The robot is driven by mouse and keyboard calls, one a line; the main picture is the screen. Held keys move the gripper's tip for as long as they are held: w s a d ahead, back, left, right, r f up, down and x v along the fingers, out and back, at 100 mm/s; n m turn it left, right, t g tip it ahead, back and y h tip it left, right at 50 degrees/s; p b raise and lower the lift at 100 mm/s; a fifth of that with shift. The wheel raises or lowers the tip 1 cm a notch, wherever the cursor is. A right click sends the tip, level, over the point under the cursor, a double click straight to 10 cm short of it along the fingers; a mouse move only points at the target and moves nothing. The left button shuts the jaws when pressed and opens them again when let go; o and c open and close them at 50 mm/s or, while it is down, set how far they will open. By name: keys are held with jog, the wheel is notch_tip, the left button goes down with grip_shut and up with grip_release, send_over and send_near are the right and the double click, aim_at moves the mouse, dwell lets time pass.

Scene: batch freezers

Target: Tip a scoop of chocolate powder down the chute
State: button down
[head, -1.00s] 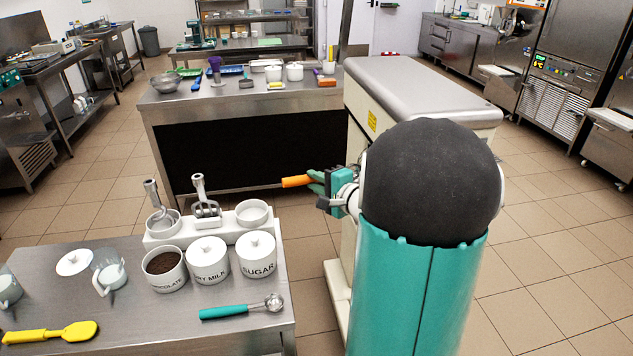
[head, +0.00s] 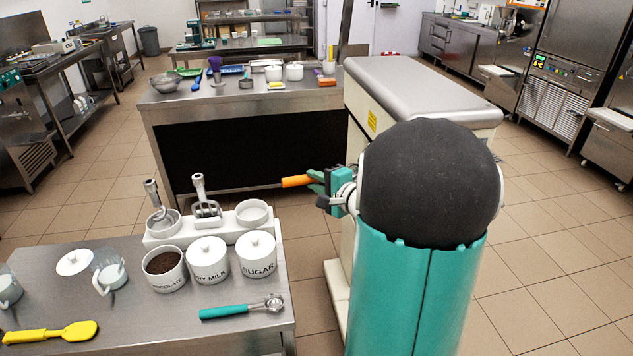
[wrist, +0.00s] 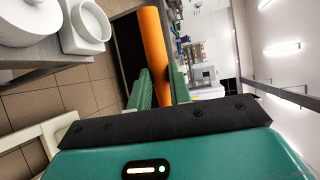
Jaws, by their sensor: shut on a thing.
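My gripper (head: 319,182) is shut on an orange handle (head: 296,181), raised beside the cream machine and to the right of the steel table. No chute opening is visible; the cream machine with a grey top (head: 420,82) is partly hidden by my arm.
Lidded dry milk (head: 207,262) and sugar (head: 257,256) pots stand right of the chocolate. A teal-handled scoop (head: 225,311) and yellow spatula (head: 55,333) lie in front. Floor is clear between the tables.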

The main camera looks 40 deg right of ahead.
jog(key=m+g, duration=0.1)
jog(key=g, duration=0.1)
jog(key=r+m+g+y, duration=0.1)
jog(key=g, duration=0.1)
jog(key=w+r+g+y, duration=0.1)
jog(key=g, duration=0.1)
jog(key=shift+w+d+r+m+g, duration=0.1)
jog(key=shift+d+m+g, duration=0.25)
jog(key=shift+m+g, duration=0.05)
jog(key=shift+w+d+r+m+g+y, duration=0.1)
jog(key=shift+w+m+g+y, duration=0.1)
jog(key=shift+g, duration=0.35)
jog(key=shift+w+d+r+m+g+y, duration=0.1)
jog(key=shift+g+y, duration=0.1)
jog(key=shift+g, duration=0.35)
jog(key=g, duration=0.1)
jog(key=r+m+g+y, duration=0.1)
jog(key=g, duration=0.1)
jog(key=w+r+g+y, duration=0.1)
jog(key=shift+d+r+m, duration=0.2)
jog(key=shift+d+m, duration=0.05)
jog(key=shift+m, duration=0.05)
jog(key=shift+w+r, duration=0.15)
jog(key=shift+r, duration=0.1)
